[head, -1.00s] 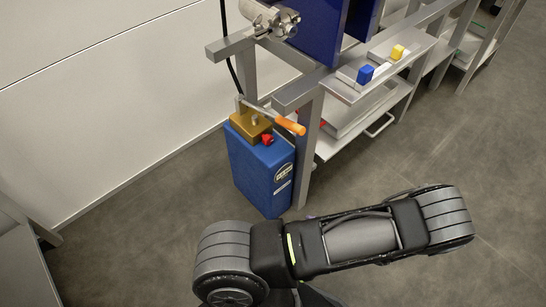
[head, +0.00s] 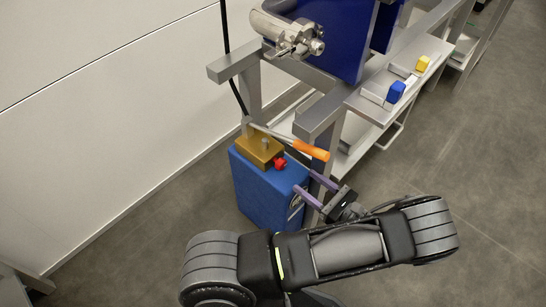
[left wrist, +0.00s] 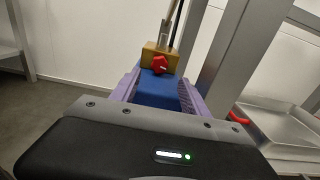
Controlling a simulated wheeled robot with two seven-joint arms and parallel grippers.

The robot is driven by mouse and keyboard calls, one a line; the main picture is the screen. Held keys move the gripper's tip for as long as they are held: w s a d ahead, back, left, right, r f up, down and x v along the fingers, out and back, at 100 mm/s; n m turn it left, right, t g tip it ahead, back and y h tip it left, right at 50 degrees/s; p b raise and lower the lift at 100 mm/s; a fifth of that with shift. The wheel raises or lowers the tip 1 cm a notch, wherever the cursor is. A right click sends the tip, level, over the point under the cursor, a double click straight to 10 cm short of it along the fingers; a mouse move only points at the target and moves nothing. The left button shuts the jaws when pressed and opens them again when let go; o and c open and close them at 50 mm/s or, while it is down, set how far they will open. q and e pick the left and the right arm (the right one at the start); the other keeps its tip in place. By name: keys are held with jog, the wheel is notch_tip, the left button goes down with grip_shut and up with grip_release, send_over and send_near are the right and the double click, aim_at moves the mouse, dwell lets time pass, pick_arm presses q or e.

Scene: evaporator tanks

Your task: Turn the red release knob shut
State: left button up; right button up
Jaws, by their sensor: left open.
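The red release knob (head: 280,163) sits on the front of the brass block (head: 259,150) on top of the blue pump unit (head: 262,196). It also shows in the left wrist view (left wrist: 159,64), between and beyond my fingers. My left gripper (head: 316,187) has purple fingers and is open and empty. In the head view it is to the right of the knob and a little nearer to me, apart from it. My right gripper is out of view.
A grey metal frame post (head: 330,145) stands close to the right of the pump. A shelf with a blue block (head: 396,91) and a yellow block (head: 422,64) is at the right. A steel valve (head: 295,38) hangs above. The left floor is clear.

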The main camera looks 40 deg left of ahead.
aim_at(283, 166)
pick_arm(q)
jog(key=shift+a, duration=0.3)
jog(key=shift+s+a+b, duration=0.15)
jog(key=shift+a+b, duration=0.35)
jog(key=shift+a, duration=3.4)
jog(key=shift+c, duration=0.2)
grip_shut()
